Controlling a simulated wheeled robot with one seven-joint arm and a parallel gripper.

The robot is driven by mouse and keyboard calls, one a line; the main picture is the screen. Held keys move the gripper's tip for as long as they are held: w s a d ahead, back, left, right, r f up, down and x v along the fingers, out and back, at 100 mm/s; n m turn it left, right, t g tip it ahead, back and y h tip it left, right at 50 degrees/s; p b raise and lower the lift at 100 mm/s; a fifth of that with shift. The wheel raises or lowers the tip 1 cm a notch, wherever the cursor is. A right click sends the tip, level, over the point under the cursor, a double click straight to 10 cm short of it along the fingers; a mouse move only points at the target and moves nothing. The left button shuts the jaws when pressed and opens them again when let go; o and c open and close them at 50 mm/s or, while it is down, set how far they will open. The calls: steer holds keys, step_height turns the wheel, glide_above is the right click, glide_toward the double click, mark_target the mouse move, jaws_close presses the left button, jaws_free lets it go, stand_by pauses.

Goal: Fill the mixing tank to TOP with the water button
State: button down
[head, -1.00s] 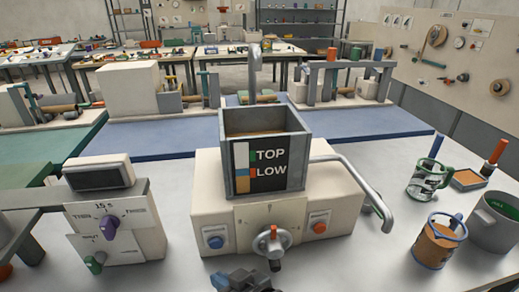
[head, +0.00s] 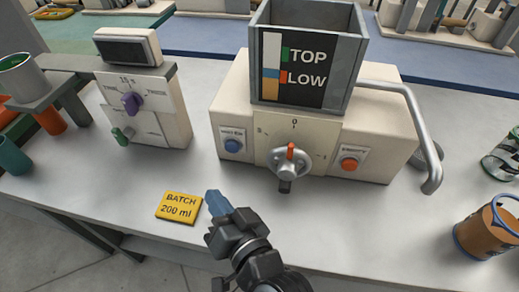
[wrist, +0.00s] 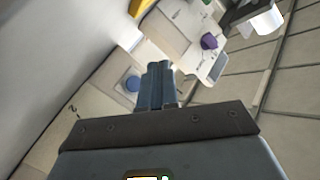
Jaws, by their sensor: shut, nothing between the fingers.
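The mixing tank (head: 350,75) is a grey square box on a cream machine body, with a TOP and LOW level panel (head: 306,68) on its front. The panel's gauge strip is blue and tan in its lower part and white above. The blue water button (head: 233,146) is at the machine's front left; it also shows in the wrist view (wrist: 133,84). My gripper (head: 217,204) is shut and empty, in front of and below the button, apart from it in the head view. Its shut fingers (wrist: 160,85) show just right of the button in the wrist view.
A valve with an orange handle (head: 290,160) and an orange button (head: 349,164) are on the machine's front. A timer unit with a purple knob (head: 132,103) stands left. A yellow BATCH 200 ml card (head: 179,207) lies near my gripper. A brown mug (head: 488,228) is at right.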

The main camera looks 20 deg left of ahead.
mark_target(232, 147)
steer(key=shift+w+d, duration=0.1)
steer(key=shift+w, duration=0.05)
steer(key=w+b, duration=0.1)
steer(key=w, duration=0.1)
steer(key=w+a+b, duration=0.1)
steer(key=w, duration=0.1)
steer(key=w+b, duration=0.1)
steer(key=w, duration=0.2)
steer(key=shift+a+f, duration=0.1)
steer(key=shift+a, duration=0.3)
steer(key=shift+w+a+b, duration=0.15)
steer(key=shift+w+b, duration=0.25)
steer(key=shift+w, duration=0.3)
stand_by(1.4)
steer(key=shift+w+a, duration=0.1)
steer(key=shift+w, duration=0.3)
